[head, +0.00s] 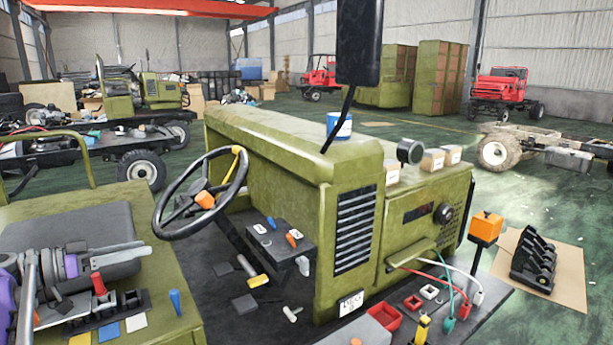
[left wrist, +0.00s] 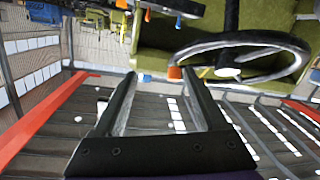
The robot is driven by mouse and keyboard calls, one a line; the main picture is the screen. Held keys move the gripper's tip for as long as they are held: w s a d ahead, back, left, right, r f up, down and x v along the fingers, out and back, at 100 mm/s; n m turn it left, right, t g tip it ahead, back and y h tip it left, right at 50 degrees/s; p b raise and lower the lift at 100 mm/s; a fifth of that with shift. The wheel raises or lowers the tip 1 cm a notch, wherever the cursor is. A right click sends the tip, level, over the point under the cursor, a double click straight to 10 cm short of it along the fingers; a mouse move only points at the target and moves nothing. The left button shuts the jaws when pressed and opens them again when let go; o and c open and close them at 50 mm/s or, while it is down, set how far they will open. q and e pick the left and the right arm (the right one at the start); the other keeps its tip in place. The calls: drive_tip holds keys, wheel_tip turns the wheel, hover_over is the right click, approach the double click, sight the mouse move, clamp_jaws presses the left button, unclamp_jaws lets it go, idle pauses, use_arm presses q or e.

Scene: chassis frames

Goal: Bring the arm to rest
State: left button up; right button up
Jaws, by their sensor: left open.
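My left gripper (head: 128,250) is in the lower left of the head view, above the green seat-side panel and left of the steering wheel (head: 202,194). In the left wrist view its two dark fingers (left wrist: 160,76) stand wide apart with nothing between them. The steering wheel also shows in that view (left wrist: 255,46), beyond the fingertips and apart from them. It has a black rim and an orange part near the hub. My right gripper is in neither view.
A tool rack (head: 108,306) with a red-handled tool lies just below my left gripper. A blue peg (head: 175,302) stands nearby. The green hood (head: 275,145) and a dark mirror (head: 359,40) are further right. Some open space lies above the green panel.

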use_arm(q)
drive_tip(key=s+d+f+n+g+y, duration=0.2)
drive_tip(key=s+d+f+g, duration=0.1)
drive_tip(key=d+f, duration=0.5)
drive_tip(key=s+d+f+n+g+y, duration=0.1)
drive_tip(key=s+d+f+g+y, duration=0.3)
drive_tip(key=d, duration=0.7)
drive_tip(key=s+d+f+n+y, duration=0.1)
drive_tip(key=s+d+f+y, duration=0.1)
drive_tip(key=s+f, duration=0.6)
drive_tip(key=s+d+f+n+t+y, duration=0.1)
drive_tip(key=s+d+f+y, duration=0.1)
drive_tip(key=s+f, duration=0.7)
drive_tip(key=shift+s+d+f+n+y, duration=0.2)
drive_tip(key=shift+s+f+n+y, duration=0.1)
drive_tip(key=shift+f+y, duration=0.5)
